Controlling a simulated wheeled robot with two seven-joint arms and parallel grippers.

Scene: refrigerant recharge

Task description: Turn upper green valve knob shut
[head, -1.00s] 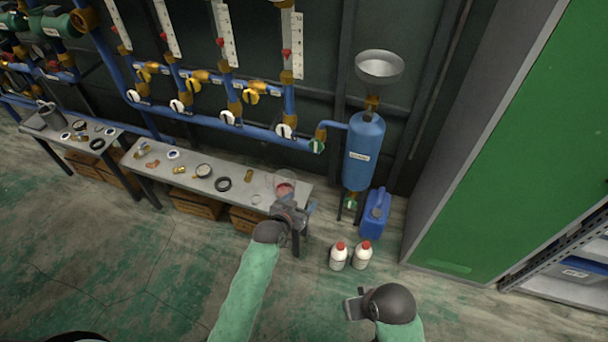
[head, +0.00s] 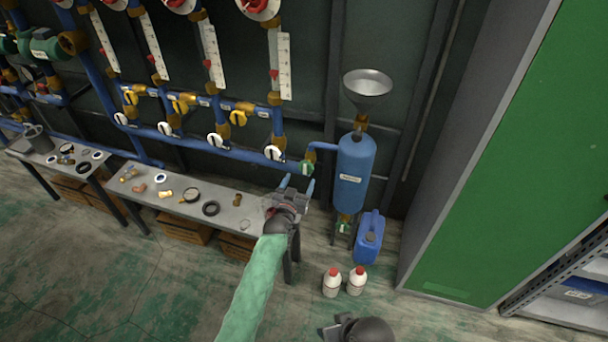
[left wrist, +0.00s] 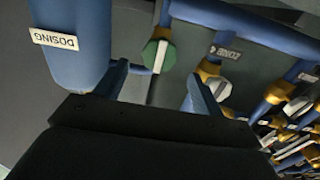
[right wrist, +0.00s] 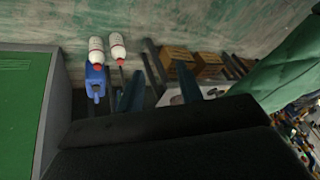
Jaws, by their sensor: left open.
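The upper green valve knob (head: 307,168) sits on the blue pipe left of the blue dosing tank (head: 354,175). In the left wrist view the knob (left wrist: 157,55), green with a white bar, lies beyond and between the fingertips. My left gripper (head: 297,185) is open and empty, just below the knob in the head view and apart from it. A lower green knob (head: 344,227) is under the tank. My right gripper (head: 334,331) is at the bottom edge of the head view; in the right wrist view its fingers (right wrist: 159,88) are apart and empty.
White-handled valves (head: 274,153) line the blue pipe to the left. A grey bench (head: 232,216) with small parts stands below. A blue jug (head: 369,238) and two white bottles (head: 332,282) stand on the floor. A green cabinet (head: 510,170) is at the right.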

